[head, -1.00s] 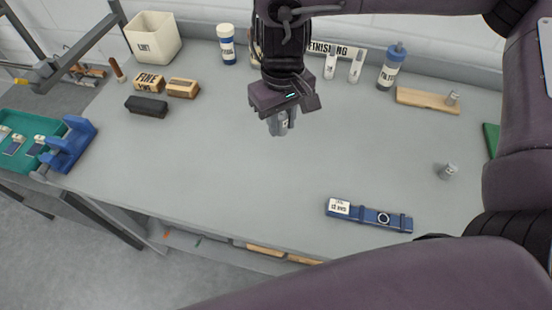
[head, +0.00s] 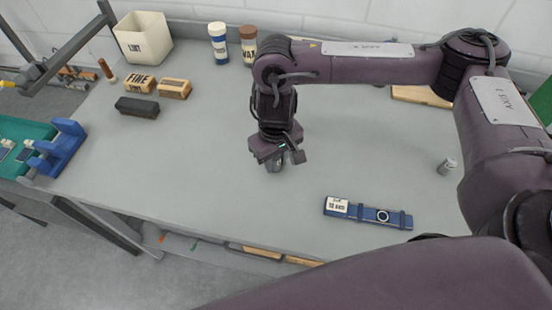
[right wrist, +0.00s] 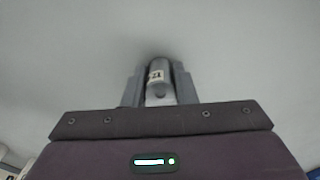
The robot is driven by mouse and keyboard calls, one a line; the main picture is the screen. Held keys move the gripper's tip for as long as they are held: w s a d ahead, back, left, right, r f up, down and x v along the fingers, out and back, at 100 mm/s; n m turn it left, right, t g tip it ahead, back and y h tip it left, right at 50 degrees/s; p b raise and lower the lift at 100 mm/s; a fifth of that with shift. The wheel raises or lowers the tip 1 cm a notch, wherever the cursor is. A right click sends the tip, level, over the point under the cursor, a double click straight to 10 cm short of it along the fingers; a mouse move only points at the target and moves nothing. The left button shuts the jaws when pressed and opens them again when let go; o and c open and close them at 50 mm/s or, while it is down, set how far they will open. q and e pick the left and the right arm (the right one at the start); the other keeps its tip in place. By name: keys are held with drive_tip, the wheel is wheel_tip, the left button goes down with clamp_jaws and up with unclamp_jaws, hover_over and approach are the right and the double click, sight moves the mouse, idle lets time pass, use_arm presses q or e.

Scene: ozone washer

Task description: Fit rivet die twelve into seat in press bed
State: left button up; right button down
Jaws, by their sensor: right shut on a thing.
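My right gripper (head: 276,166) is shut on a small grey metal cylinder, the rivet die (right wrist: 158,82). Its white label carries dark digits that look like 12 upside down. The fingers (right wrist: 158,88) stand on both sides of the die in the right wrist view. In the head view the die's lower end (head: 275,169) shows under the gripper, over the table's middle; its height above the top is hard to tell. The blue press bed (head: 362,212) lies to the right and nearer the front edge. Its round, white-ringed seat (head: 383,216) looks empty. My left gripper is not in view.
A second grey cylinder (head: 447,166) stands at the right. Sanding blocks (head: 174,89), a dark block (head: 137,108), a LINT bin (head: 143,38) and bottles (head: 219,43) are at the back left. A blue rack (head: 60,150) is at the left edge. The table between gripper and press bed is clear.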

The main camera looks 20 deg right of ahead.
drive_tip(key=shift+f, duration=0.1)
drive_tip(key=c, duration=1.2)
unclamp_jaws()
drive_tip(key=shift+o, duration=0.2)
